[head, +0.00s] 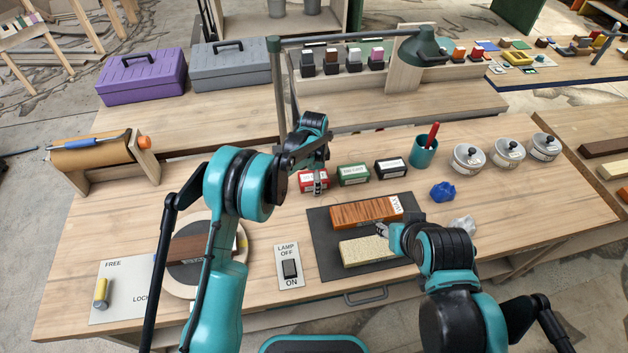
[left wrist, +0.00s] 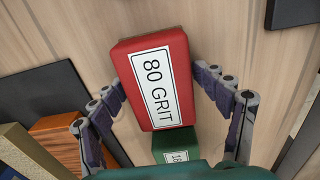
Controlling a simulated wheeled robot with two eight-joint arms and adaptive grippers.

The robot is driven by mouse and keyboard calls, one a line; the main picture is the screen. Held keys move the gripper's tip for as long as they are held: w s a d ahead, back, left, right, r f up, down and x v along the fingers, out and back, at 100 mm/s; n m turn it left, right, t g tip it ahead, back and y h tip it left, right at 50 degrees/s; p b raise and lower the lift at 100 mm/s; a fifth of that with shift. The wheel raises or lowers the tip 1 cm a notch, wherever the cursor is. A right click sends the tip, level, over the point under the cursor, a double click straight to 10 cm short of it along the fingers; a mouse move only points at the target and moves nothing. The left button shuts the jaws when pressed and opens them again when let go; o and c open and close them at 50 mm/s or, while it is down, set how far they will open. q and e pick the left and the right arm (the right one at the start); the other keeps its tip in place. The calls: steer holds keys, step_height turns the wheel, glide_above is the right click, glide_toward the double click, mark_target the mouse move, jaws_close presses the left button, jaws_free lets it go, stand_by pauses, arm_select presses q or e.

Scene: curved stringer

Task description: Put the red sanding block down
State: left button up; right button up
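The red sanding block (head: 313,180), labelled 80 GRIT, is at the left end of the row of sanding blocks. In the left wrist view the red block (left wrist: 160,85) lies between the fingers of my left gripper (left wrist: 160,82), with a fingertip against each side. The left gripper (head: 317,178) reaches down onto it in the head view. It looks nearer the wrist camera than the green block (left wrist: 176,146), but I cannot tell how far it is off the bench. My right gripper (head: 384,230) is at the pale wood block (head: 370,248); its finger opening is unclear.
The green block (head: 353,174) and a black block (head: 391,169) stand right of the red one. A dark mat (head: 322,228) in front bears an orange-brown wood block (head: 364,211). A lamp (head: 425,48) arches behind. A lamp switch plate (head: 289,266) is front left.

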arm_select(q)
steer(key=shift+r, duration=0.25)
step_height(320, 180, up, 13)
steer(key=p, duration=0.3)
steer(key=shift+f+p, duration=0.15)
steer(key=shift+p, duration=0.25)
steer(key=s+a+r+n+t, duration=0.3)
steer(key=s+a+r+n, duration=0.4)
steer(key=s+a+r, duration=0.45)
steer(key=s+a+n+t, duration=0.2)
steer(key=s+a+n, duration=0.1)
steer(key=s, duration=0.6)
steer(key=s+a+n+t, duration=0.2)
steer(key=s+n, duration=0.3)
steer(key=s, duration=0.4)
steer(key=shift+a+n, duration=0.4)
steer(key=shift+a, duration=0.3)
steer(key=shift+s+r, duration=0.1)
